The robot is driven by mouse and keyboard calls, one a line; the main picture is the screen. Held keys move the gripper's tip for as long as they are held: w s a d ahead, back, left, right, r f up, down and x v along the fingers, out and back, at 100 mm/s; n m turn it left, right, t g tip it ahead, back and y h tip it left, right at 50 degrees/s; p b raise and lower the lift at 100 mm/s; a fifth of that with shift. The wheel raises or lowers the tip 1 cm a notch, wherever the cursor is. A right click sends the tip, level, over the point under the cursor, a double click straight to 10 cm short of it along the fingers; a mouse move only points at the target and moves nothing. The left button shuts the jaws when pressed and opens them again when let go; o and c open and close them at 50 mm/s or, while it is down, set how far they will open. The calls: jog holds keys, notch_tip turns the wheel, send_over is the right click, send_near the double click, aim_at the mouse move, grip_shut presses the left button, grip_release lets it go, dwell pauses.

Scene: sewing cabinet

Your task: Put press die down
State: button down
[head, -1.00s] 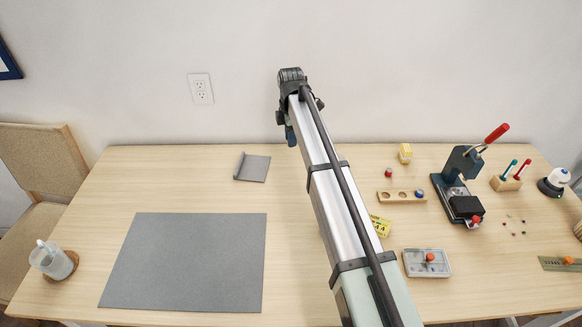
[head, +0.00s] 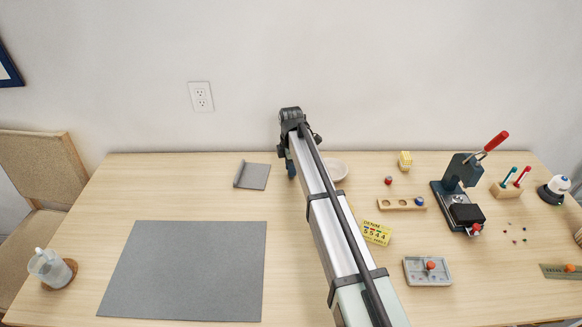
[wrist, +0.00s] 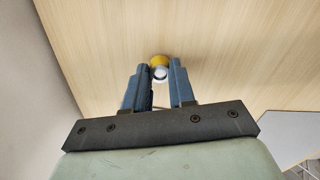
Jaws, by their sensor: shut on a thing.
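My gripper (wrist: 160,80) is shut on a small press die (wrist: 159,61) with a yellow part and a whitish round part, seen between the blue fingertips in the wrist view. Bare wood table shows behind it; I cannot tell whether the die touches the table. In the head view the gripper's blue part (head: 291,168) shows beside my arm, near the table's back; the die is hidden there. A wooden die rack (head: 393,205) lies right of my arm, with a blue die (head: 419,201) at its right end. A red die (head: 388,181) stands on the table behind the rack.
A hand press (head: 461,195) with a red lever stands at the right. A yellow number card (head: 376,233), a grey tray (head: 412,278), a pale dish (head: 337,169) and a yellow block (head: 405,160) lie near my arm. A grey mat (head: 190,270) and grey bracket (head: 256,177) lie left.

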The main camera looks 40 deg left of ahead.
jog(key=c, duration=0.9)
grip_release()
jog(key=shift+f, duration=0.15)
jog(key=shift+c, duration=0.2)
notch_tip(320, 180, up, 12)
jog(key=shift+r, duration=0.2)
